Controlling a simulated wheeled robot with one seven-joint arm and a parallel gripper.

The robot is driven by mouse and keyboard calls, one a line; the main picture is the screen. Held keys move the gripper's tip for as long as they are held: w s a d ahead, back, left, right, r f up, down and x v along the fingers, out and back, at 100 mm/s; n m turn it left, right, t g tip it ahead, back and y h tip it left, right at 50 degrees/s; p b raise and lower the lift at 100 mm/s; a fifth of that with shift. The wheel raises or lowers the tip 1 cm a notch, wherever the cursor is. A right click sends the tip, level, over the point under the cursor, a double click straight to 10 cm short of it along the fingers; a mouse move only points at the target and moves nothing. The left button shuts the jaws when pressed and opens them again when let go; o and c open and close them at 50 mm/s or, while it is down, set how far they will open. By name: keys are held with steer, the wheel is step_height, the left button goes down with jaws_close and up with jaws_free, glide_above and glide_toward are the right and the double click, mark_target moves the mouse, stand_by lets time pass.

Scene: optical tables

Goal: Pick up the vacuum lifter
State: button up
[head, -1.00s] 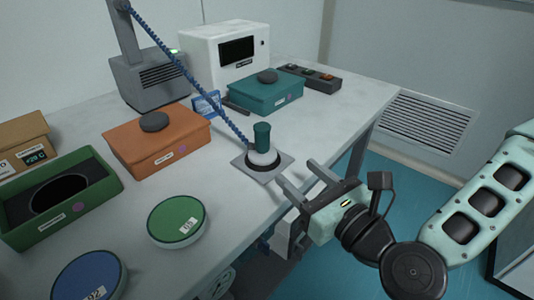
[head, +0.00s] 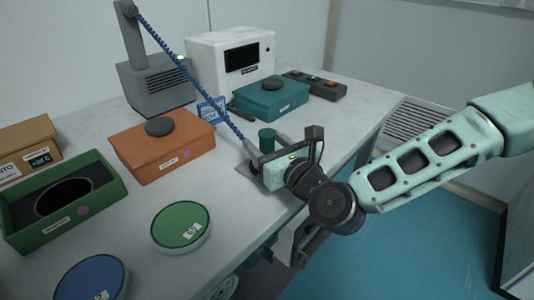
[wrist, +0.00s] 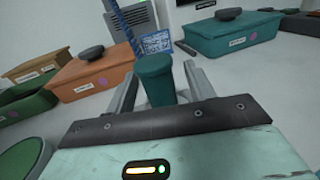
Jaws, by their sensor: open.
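The vacuum lifter (head: 267,139) has a dark green cylindrical handle and a blue coiled hose running up to the grey post. It stands upright on a grey square plate on the table; my gripper hides its lower part in the head view. In the wrist view the green handle (wrist: 154,77) rises between the two fingers. My gripper (wrist: 160,85) is open, with one finger on each side of the handle. In the head view my gripper (head: 262,160) is at the lifter from the front right. I cannot tell whether either finger touches the handle.
A green open box (head: 95,205), a green disc (head: 181,226) and a blue disc (head: 92,280) are to the left. A blue sign (wrist: 156,42) stands behind the handle.

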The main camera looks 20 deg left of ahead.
steer(key=shift+x, duration=0.9)
jaws_close()
